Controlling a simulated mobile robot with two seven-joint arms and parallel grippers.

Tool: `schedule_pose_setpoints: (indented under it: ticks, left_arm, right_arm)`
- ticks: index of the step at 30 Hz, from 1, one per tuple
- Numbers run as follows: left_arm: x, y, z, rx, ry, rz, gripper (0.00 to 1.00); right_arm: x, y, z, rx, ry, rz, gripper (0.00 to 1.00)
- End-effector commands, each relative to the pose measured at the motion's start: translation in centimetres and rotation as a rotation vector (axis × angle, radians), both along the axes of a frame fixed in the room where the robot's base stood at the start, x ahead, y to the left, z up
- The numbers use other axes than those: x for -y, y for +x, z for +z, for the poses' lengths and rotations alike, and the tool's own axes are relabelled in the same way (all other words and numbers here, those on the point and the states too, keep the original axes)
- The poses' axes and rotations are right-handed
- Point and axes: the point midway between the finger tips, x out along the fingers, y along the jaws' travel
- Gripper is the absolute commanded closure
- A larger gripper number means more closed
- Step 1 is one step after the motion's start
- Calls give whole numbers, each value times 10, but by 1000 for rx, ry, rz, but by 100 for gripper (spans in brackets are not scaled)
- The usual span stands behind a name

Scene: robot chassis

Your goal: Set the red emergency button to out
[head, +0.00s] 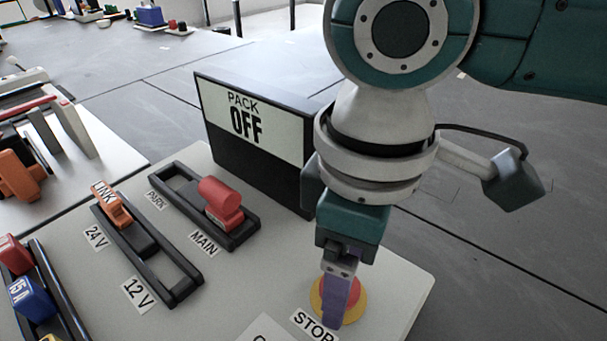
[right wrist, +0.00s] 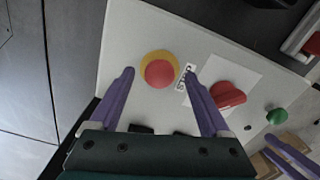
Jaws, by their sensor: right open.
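The red emergency button (right wrist: 160,74) sits on a round yellow base, on the light panel beside the STOP label (head: 315,325). In the head view the button (head: 354,291) is partly hidden by my right gripper (head: 334,318). In the right wrist view my right gripper (right wrist: 159,76) is open, its purple fingertips on either side of the button with gaps showing. Nothing is held. Whether the button is in or out cannot be told. Purple fingers, likely my left gripper (right wrist: 287,155), show at the lower right of the right wrist view; their opening is unclear.
A dark box with a PACK OFF display (head: 250,122) stands behind the button. The red MAIN handle (head: 221,202) and orange LINK handle (head: 112,204) sit in slots to the left. A red knob (right wrist: 228,95) and green button (right wrist: 276,117) are near STOP.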

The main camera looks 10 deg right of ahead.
Motion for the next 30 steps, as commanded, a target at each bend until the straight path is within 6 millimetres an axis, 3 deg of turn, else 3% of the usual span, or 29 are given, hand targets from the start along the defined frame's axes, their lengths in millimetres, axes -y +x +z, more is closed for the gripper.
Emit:
schedule_pose_setpoints:
  ticks: [4,12,30]
  left_arm:
    - [0,0,-4,0,1,-1,46]
    - [-3,0,-4,0,9,-5,46]
    - [-3,0,-4,1,11,-6,46]
  right_arm:
    - [0,0,-12,0,0,2,19]
    - [0,0,-13,1,-1,2,19]
    - [0,0,-13,1,-1,1,86]
